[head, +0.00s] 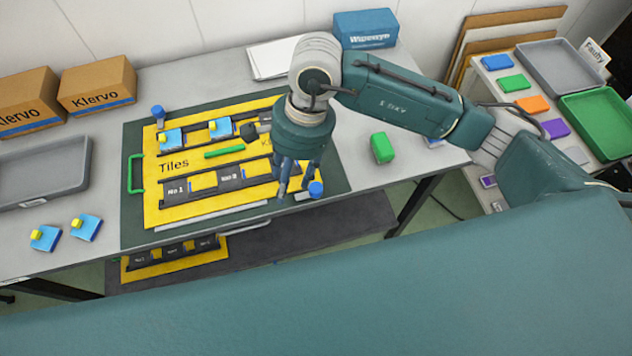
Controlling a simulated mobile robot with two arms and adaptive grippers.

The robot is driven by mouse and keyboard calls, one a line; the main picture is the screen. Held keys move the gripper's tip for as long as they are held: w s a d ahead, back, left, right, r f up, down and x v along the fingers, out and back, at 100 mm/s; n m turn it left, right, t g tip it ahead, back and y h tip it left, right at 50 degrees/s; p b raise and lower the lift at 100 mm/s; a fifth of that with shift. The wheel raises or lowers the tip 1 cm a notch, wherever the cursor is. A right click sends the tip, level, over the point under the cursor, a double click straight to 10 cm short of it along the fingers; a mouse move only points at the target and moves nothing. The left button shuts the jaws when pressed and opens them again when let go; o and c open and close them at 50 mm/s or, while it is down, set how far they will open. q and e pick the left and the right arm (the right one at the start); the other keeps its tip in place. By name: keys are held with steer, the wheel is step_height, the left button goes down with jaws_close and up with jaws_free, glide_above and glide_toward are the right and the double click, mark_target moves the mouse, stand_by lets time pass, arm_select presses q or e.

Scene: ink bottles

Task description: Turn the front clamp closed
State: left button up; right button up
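The yellow fixture marked "Tiles" (173,164) lies on a dark green board on the grey table. A blue round knob (316,189) stands at its front right corner; I take this for the front clamp. Another blue knob (158,111) stands at the back left corner. My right gripper (295,184) points down over the front right of the fixture, just left of the front knob. Its fingers look apart with a gap between them. I cannot tell whether a finger touches the knob. The arm hides part of the fixture's right side. My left gripper is not in view.
Blue pieces with yellow tops (45,238) lie at the front left, near a grey tray (40,170). Cardboard boxes (97,84) stand behind. A green block (381,148) is right of the board. A side table holds trays (603,120) and coloured blocks.

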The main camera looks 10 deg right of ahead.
mark_target(316, 187)
steer(key=w+d+t+h, duration=0.1)
steer(key=w+d+h, duration=0.2)
steer(key=d, duration=0.3)
steer(key=f+p, duration=0.1)
steer(key=f, duration=0.3)
steer(key=f+p, duration=0.2)
steer(key=f, duration=0.3)
steer(key=shift+s+f, duration=0.2)
steer(key=shift+f, duration=0.05)
steer(key=shift+f+p, duration=0.3)
steer(key=shift+f, duration=0.25)
jaws_close()
